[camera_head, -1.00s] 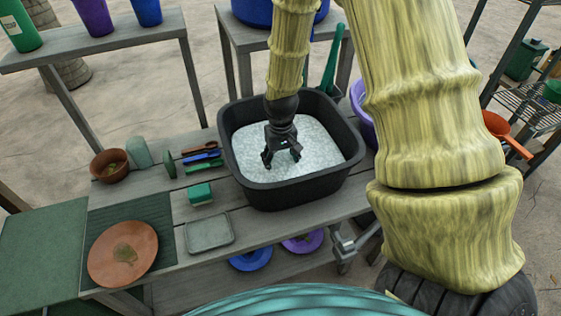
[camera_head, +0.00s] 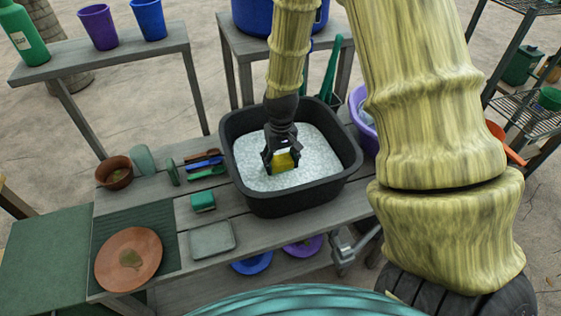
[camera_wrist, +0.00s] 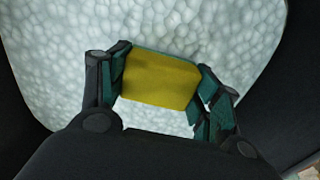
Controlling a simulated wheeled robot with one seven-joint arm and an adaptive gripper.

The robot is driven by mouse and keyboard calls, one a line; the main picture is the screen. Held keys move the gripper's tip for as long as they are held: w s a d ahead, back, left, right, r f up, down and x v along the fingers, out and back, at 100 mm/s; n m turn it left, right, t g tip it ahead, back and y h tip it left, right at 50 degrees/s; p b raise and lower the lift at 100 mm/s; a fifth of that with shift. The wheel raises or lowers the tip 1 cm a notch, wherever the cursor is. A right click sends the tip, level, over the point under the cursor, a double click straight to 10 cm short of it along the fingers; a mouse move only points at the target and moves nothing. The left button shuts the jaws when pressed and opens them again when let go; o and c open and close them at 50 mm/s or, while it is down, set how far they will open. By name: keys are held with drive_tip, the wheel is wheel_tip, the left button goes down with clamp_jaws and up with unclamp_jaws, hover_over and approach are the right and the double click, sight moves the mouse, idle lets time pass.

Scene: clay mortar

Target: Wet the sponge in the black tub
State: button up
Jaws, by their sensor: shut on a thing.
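The black tub (camera_head: 285,204) stands on the grey wooden bench, filled with a pale, foamy-looking surface (camera_head: 318,158). My gripper (camera_head: 283,163) points down inside the tub, above or at that surface. It is shut on a yellow sponge (camera_head: 284,161) with a green edge. In the wrist view the sponge (camera_wrist: 160,82) sits between the two fingers, with the pale foam (camera_wrist: 150,20) behind it. I cannot tell whether the sponge touches the foam. A second sponge, green with a yellowish lower part (camera_head: 203,202), lies on the bench left of the tub.
Left of the tub are brushes (camera_head: 205,163), a small brown pot (camera_head: 114,172), a grey-green tray (camera_head: 212,238) and a terracotta dish (camera_head: 128,259) on a green mat (camera_head: 165,222). A purple tub (camera_head: 363,118) is close on the right. A shelf with cups (camera_head: 98,26) stands behind left.

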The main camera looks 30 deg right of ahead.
sight(281, 160)
wheel_tip(281, 160, up, 13)
drive_tip(key=p, duration=1)
drive_tip(key=shift+f, duration=0.15)
